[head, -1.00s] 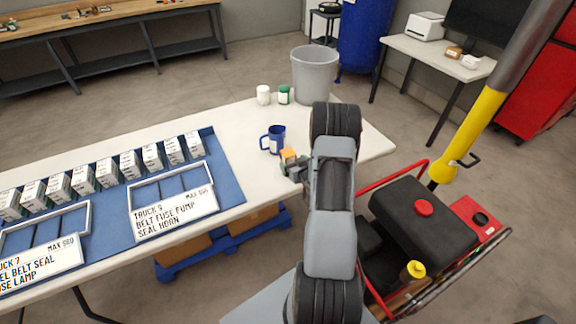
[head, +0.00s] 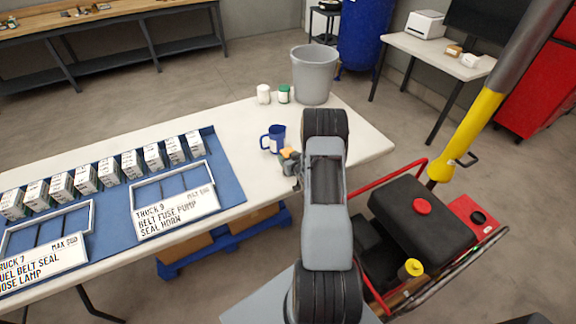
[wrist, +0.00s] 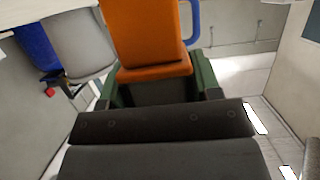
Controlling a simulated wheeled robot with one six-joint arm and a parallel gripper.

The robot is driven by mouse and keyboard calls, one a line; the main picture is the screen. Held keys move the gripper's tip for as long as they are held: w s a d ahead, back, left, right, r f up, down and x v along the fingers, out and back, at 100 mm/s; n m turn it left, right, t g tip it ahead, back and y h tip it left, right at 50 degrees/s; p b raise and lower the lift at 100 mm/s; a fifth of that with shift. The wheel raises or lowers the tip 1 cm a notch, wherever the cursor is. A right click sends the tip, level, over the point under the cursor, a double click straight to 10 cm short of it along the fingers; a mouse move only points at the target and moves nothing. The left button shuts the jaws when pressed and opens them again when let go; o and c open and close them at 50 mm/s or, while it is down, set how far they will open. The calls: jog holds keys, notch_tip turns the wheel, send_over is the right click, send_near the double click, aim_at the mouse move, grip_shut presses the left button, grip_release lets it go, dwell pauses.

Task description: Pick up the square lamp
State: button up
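A square-edged orange block, which looks like the lamp, shows large in the wrist view (wrist: 152,40) and small at my gripper's tip in the head view (head: 287,153). My gripper's dark green fingers (wrist: 160,82) lie against both sides of it in the wrist view and appear shut on it. In the head view my gripper (head: 292,166) is just right of the blue mug, over the table's right part, mostly hidden by my arm. The block's underside and its height above the table are hidden.
The blue mug (head: 274,139) stands close left of my gripper; a blue handle (wrist: 190,18) shows beside the block. White and green-lidded jars (head: 264,94) stand behind. White boxes (head: 132,164) and label frames (head: 176,212) lie on the blue mat (head: 228,172). A grey bin (head: 314,75) stands beyond.

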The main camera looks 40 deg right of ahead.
jog(key=c, duration=0.6)
jog(key=shift+r, duration=0.15)
